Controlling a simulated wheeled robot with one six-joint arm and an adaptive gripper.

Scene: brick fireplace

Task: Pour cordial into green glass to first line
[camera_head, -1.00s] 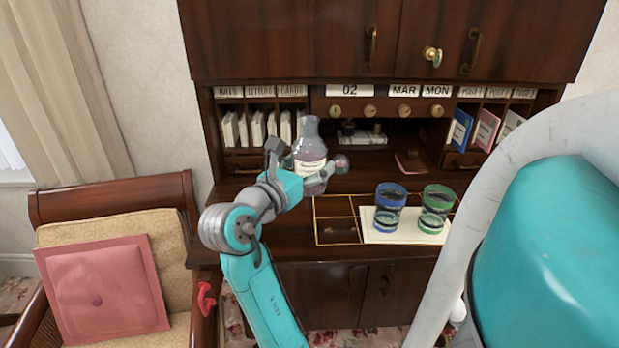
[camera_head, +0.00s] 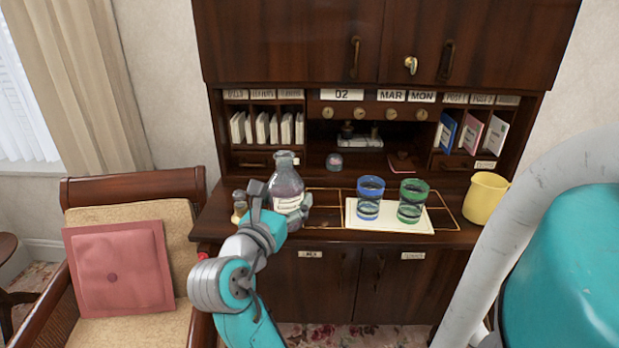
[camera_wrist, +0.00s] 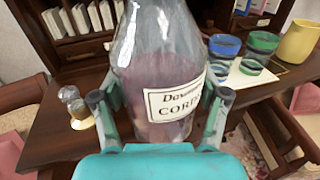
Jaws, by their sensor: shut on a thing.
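The cordial bottle (camera_head: 287,186) is clear glass with purplish liquid and a white label reading "CORD…" in the wrist view (camera_wrist: 150,65). My gripper (camera_head: 283,203) is shut around its body and holds it upright over the desk's left part. In the wrist view my gripper's fingers (camera_wrist: 160,112) lie on both sides of the bottle. I cannot tell if its base touches the desk. The green glass (camera_head: 412,202) stands upright on a white mat (camera_head: 388,226), right of the bottle and apart from it. Its dark bands show; its level is unclear.
A blue glass (camera_head: 369,199) stands left of the green one, between it and the bottle. A yellow jug (camera_head: 485,198) is at the right. A small glass stopper-like object (camera_head: 239,205) stands left of my gripper. Pigeonholes and an overhead cabinet (camera_head: 290,40) are behind.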

